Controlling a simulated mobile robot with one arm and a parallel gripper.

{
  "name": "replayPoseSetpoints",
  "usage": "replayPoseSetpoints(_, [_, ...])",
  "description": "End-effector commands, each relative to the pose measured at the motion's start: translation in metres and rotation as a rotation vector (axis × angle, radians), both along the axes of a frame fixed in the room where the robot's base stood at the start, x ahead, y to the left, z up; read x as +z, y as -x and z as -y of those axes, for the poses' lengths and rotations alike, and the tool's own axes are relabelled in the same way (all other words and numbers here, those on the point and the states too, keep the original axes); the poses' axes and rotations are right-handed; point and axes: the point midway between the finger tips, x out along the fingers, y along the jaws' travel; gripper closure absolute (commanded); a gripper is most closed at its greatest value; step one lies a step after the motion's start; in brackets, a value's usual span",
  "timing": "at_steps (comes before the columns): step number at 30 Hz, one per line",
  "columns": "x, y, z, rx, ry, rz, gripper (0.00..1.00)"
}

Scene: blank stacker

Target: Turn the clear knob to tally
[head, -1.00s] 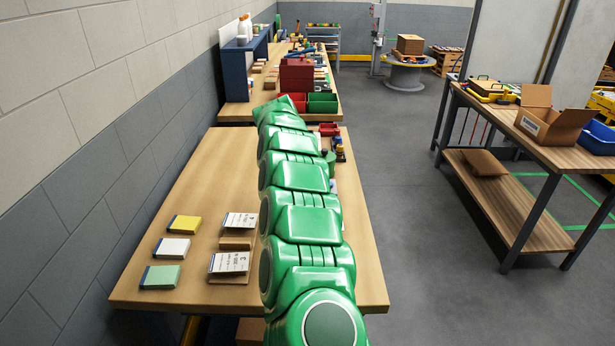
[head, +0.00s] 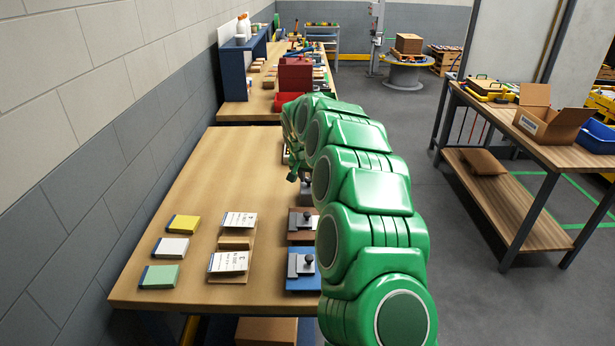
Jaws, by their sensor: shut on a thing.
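My gripper (head: 293,176) hangs small and dark at the end of my green arm, over the right part of the near bench (head: 190,190). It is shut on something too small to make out. A grey device part (head: 307,197) shows just below it, partly behind my arm. Nearer stand a grey block device on a brown base (head: 303,222) and one on a blue base (head: 303,268), each with a dark knob on top. I cannot make out which knob is the clear one, or any tally marking.
Printed cards (head: 239,219) (head: 229,261) lean on wooden stands. Yellow (head: 183,224), white (head: 171,247) and green (head: 160,276) pads lie at the left. A red box (head: 295,76) stands on the far bench. The near bench's left-back area is bare.

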Motion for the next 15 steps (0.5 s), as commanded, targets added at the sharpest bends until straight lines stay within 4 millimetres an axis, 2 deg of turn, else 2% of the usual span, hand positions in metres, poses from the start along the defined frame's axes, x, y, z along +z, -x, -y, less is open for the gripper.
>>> replayPoseSetpoints(15, [0.0003, 0.0001, 0.0049, 0.428, -0.002, 0.000, 1.00])
